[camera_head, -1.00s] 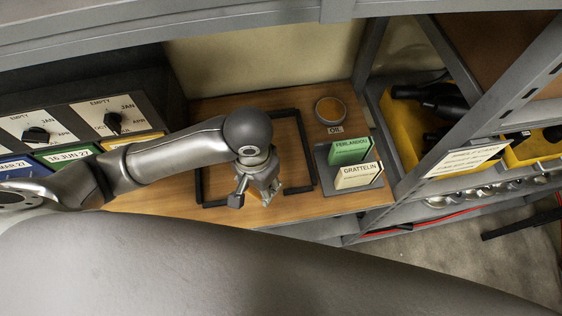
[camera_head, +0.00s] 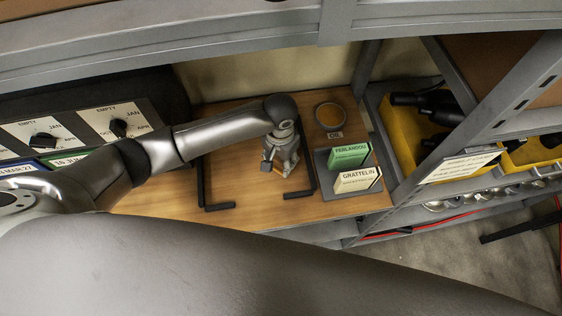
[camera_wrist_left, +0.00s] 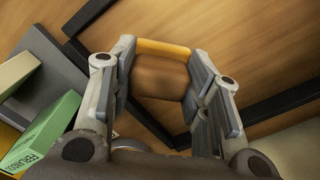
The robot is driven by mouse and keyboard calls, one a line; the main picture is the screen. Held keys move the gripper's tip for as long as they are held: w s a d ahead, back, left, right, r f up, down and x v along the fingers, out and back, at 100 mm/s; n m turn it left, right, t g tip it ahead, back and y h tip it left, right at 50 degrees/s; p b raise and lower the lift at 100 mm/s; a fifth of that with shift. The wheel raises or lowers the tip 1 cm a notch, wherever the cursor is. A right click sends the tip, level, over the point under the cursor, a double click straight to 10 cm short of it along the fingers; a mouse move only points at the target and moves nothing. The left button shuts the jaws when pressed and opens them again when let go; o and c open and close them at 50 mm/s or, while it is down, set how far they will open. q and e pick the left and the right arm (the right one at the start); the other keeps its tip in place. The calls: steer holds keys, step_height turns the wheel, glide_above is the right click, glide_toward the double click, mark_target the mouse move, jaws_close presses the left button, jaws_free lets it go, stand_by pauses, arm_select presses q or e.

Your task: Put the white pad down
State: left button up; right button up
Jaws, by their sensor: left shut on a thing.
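My left gripper (camera_head: 278,170) points down low over the wooden bench, inside the right part of a black frame outline (camera_head: 204,180). In the left wrist view its two fingers stand on either side of a brown block (camera_wrist_left: 160,76) with an orange-yellow far edge. The gripper is shut on this block. Its colour looks brown, not white, and no clearly white pad shows elsewhere. In the head view the gripper mostly hides the block, and I cannot tell whether it touches the bench. My right gripper is out of view.
A grey holder (camera_head: 330,187) with a green card (camera_head: 350,156) and a cream card (camera_head: 357,180) stands close to the right of the frame. Behind it is a round dish (camera_head: 330,116) labelled OIL. Dial panels (camera_head: 118,122) stand at left. Bare wood (camera_head: 235,190) lies left of the gripper.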

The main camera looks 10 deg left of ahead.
mark_target(281, 164)
arm_select(q)
steer(key=f+p, duration=0.2)
steer(key=shift+w+f, duration=0.3)
steer(key=shift+w, duration=0.05)
steer(key=shift+f, duration=0.4)
steer(key=o, duration=1.1)
steer(key=shift+f+b, duration=0.35)
steer(key=shift+b, duration=0.05)
steer(key=shift+r, duration=0.3)
steer(key=r+b, duration=0.1)
steer(key=r, duration=0.4)
steer(key=r+b, duration=0.1)
steer(key=r, duration=0.4)
steer(key=shift+s+a+r, duration=0.15)
steer(key=shift+s+r, duration=0.05)
steer(key=shift+r, duration=0.05)
